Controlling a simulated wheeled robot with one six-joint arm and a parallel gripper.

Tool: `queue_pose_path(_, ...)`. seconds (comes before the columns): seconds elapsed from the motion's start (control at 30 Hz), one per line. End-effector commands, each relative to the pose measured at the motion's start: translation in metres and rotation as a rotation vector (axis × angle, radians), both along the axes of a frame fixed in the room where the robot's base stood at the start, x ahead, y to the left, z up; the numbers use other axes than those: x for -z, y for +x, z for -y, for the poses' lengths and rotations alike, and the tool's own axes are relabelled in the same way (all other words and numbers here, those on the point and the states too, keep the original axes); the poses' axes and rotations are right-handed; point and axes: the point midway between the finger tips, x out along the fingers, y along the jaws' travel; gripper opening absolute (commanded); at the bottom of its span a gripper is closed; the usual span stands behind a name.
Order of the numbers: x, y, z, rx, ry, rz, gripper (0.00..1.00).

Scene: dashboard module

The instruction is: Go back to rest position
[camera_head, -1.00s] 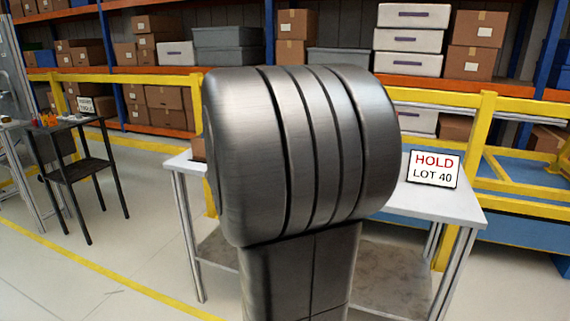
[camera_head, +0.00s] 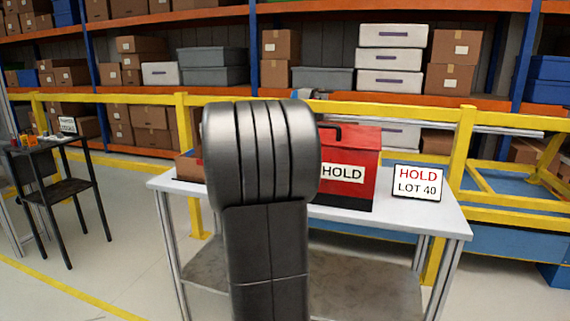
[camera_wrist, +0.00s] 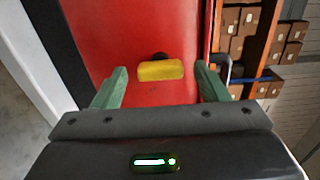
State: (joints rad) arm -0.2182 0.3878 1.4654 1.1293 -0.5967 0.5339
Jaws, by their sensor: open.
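My gripper (camera_wrist: 162,74) is open in the wrist view, its two green fingers spread apart with nothing held. A yellow block-shaped part (camera_wrist: 161,70) on a red surface (camera_wrist: 130,30) shows between and beyond the fingertips, with a small dark round part just behind it. I cannot tell how far the fingers are from it. In the head view my arm stands in front of the table and hides my gripper. A red box (camera_head: 362,140) with a black handle and a "HOLD" label stands on the table behind my arm, its left part hidden.
The white table (camera_head: 425,213) also bears a "HOLD LOT 40" sign (camera_head: 417,183) at right and a brown box (camera_head: 188,166) partly behind my arm. A yellow rail (camera_head: 250,98) and loaded shelves stand behind. A black side table (camera_head: 66,188) is at left, with open floor between.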

Motion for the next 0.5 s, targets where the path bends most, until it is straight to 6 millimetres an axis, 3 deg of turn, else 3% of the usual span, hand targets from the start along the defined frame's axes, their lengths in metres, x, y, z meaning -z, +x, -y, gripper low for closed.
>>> queue_pose_path(0.13,0.0005,0.0103,0.0035,0.0,-0.001,-0.001,0.67)
queue_pose_path(0.5,0.0,0.0094,0.003,-0.001,-0.019,-0.006,0.67)
